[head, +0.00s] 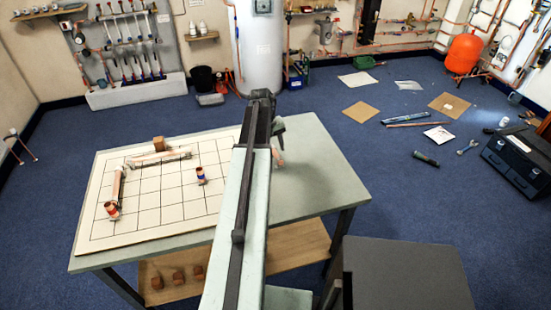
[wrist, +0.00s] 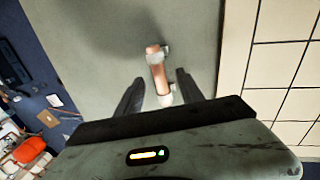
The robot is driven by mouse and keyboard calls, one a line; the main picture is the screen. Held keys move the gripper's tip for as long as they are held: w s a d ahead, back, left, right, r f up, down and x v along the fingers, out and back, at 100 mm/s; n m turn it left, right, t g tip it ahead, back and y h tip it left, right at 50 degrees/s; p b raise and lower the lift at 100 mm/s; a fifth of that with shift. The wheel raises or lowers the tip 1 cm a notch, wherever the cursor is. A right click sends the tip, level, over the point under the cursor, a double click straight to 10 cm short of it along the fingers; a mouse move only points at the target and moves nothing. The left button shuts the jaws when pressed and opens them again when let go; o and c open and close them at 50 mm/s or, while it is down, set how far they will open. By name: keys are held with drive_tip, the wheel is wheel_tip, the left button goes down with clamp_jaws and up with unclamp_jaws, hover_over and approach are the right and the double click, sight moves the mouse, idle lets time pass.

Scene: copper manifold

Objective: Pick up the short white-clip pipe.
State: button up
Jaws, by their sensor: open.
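A short copper pipe with white clips (wrist: 157,66) lies on the bare grey-green table top in the wrist view. Its near part sits between the two open fingers of my gripper (wrist: 160,88), with visible space on either side. I cannot tell how far the fingers are above the table. In the head view a small part of the short pipe (head: 278,160) shows beside the end of my arm, which hides the rest. My gripper (head: 278,125) is only partly visible there.
The gridded board (head: 145,205) on the left of the table (head: 310,190) bears longer pipes (head: 160,157), copper fittings and a small wooden block. The table's right part is clear. Copper pieces (head: 178,277) lie on the lower shelf. A dark toolbox (head: 515,160) stands on the floor at right.

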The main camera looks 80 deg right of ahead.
sight(276, 155)
drive_tip(key=f+b, duration=0.2)
drive_tip(key=s+f+b, duration=0.1)
drive_tip(key=f+b, duration=0.1)
drive_tip(key=f, duration=0.1)
drive_tip(key=shift+d, duration=0.1)
drive_tip(key=shift+r, duration=0.2)
clamp_jaws()
